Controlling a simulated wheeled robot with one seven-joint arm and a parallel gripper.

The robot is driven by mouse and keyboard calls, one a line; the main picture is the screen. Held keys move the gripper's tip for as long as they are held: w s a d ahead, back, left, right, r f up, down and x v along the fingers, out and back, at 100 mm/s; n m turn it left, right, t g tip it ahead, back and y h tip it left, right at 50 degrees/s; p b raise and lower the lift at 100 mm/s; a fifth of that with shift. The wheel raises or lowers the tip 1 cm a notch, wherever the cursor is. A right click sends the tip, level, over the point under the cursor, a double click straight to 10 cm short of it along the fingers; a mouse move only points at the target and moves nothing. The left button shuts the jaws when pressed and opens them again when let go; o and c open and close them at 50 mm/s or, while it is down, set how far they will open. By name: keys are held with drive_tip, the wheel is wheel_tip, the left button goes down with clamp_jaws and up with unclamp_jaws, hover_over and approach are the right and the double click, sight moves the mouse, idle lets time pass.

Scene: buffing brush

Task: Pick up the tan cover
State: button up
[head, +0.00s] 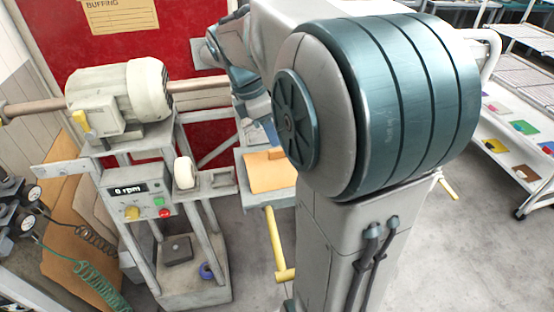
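A flat tan piece (267,174), which looks like the tan cover, lies on a grey tray-like surface (250,158) right of the buffing stand. A small raised tan part shows at its far edge. My large arm joint stands just to its right and may hide part of it. My wrist end (262,112) points down just above the tan piece's far side. The fingertips are not clearly visible, so I cannot tell whether they touch it or hold anything.
The buffing machine (118,97) stands at the left, with its shaft running behind my wrist. A control box (138,195) reading 0 rpm is below it. A yellow T-shaped handle (274,240) is below the tray. Brown sheets (62,240) lean at far left. A shelf cart stands at right.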

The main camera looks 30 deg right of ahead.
sight(278, 159)
drive_tip(key=shift+a+p+x, duration=0.2)
drive_tip(key=shift+p+x, duration=0.1)
drive_tip(key=shift+x, duration=2.6)
drive_tip(key=shift+f, duration=0.1)
clamp_jaws()
